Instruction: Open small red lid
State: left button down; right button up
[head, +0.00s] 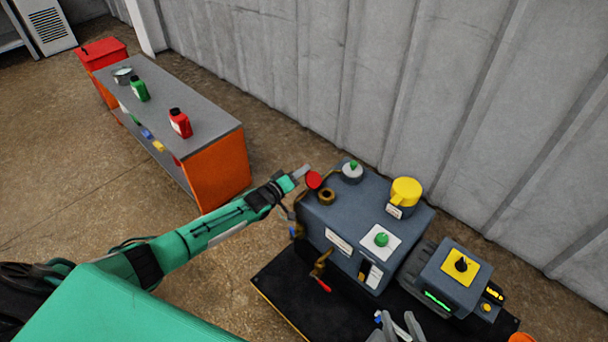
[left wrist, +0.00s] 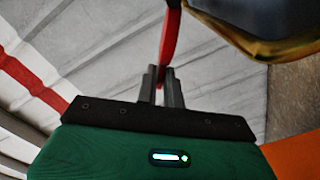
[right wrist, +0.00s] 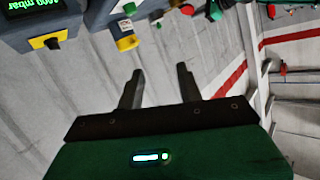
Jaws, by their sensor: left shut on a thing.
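The small red lid (head: 314,180) stands raised beside a brass port (head: 327,196) at the left corner of the grey-blue furnace box (head: 345,222). My right gripper (head: 398,322) is at the bottom of the head view, away from the lid. Its fingers (right wrist: 160,85) are apart and empty.
The furnace box carries a yellow cap (head: 405,191), a green knob (head: 381,239) and a green-topped fitting (head: 352,171). A gauge unit (head: 452,277) stands at its right. A bench (head: 205,125) with bottles is to the left. A corrugated wall (head: 400,90) rises behind.

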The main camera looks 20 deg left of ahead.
pick_arm(q)
jog(key=shift+a+f+n+b, duration=0.3)
jog(key=shift+a+f+b, duration=0.1)
jog(key=shift+f+b, duration=0.3)
pick_arm(e)
jog(key=w+d+r+t, duration=0.1)
jog(key=w+r+t, duration=0.2)
jog(key=r, duration=0.3)
jog(key=shift+w+d+r+t, duration=0.25)
jog(key=shift+r+t, duration=0.15)
jog(key=shift+t, duration=0.4)
pick_arm(q)
jog(key=shift+f, duration=0.1)
jog(key=c, duration=1.5)
grip_release()
jog(key=shift+w, duration=0.1)
jog(key=shift+c, duration=0.2)
